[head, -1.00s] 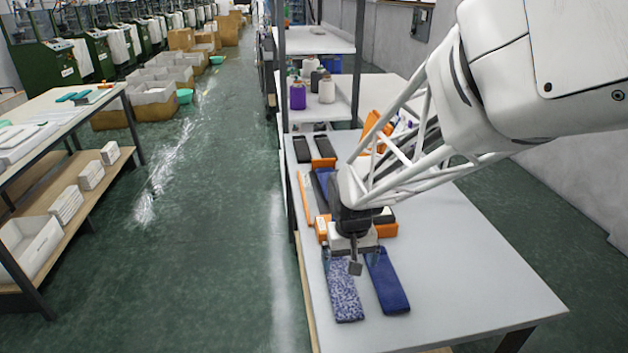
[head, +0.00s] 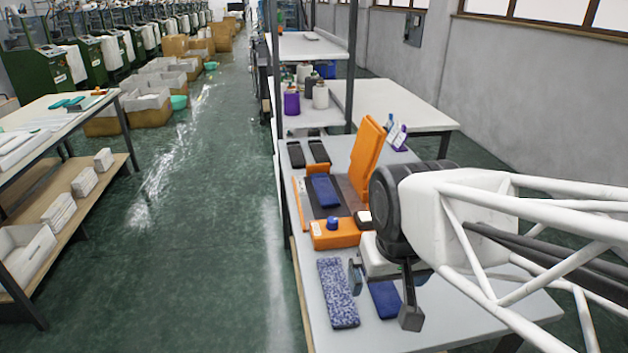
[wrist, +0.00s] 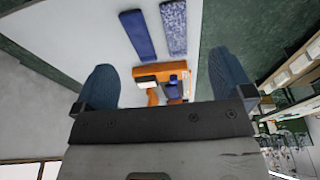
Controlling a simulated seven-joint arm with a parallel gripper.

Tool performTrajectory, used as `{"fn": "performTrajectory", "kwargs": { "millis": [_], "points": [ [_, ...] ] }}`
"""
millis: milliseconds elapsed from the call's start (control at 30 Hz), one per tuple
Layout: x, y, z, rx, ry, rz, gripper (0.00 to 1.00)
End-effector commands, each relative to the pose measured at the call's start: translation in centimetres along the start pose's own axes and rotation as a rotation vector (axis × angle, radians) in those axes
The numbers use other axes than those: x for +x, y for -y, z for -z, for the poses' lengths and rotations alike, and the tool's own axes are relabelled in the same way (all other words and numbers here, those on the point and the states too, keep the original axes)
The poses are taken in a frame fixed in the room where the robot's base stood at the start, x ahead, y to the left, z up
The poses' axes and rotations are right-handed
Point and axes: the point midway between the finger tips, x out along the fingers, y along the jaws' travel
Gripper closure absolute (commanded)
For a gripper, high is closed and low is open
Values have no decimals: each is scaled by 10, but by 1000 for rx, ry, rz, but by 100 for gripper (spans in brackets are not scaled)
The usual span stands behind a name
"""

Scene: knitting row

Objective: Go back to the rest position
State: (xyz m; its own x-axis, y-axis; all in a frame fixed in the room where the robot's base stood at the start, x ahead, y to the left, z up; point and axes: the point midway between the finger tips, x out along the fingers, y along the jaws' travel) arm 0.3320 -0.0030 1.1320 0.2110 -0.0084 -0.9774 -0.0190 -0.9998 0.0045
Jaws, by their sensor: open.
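My gripper (head: 383,295) is open and empty, held in the air above the near part of the table. In the wrist view its two blue-grey fingers (wrist: 166,84) stand wide apart with nothing gripped. A speckled blue sock-like piece (head: 338,293) lies flat on the table left of the gripper. A plain dark blue one (head: 385,300) lies beside it, partly hidden by the gripper. Both also show in the wrist view, speckled (wrist: 173,27) and plain (wrist: 137,35).
Behind them is an orange device (head: 367,160) with a raised lid, a blue piece (head: 325,190) on its bed and a blue knob (head: 333,223) in front. Two dark items (head: 296,154) lie farther back. Shelves with cones (head: 320,95) stand at the far end.

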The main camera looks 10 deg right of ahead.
Motion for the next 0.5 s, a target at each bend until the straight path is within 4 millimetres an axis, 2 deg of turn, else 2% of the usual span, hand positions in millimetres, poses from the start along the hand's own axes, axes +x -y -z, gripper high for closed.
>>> {"fn": "performTrajectory", "kwargs": {
  "millis": [200, 500],
  "points": [
    [-10, -1, -14, 2, -19, -1, 1],
    [-10, -2, -15, 2, -20, -1, 1]
  ]
}}
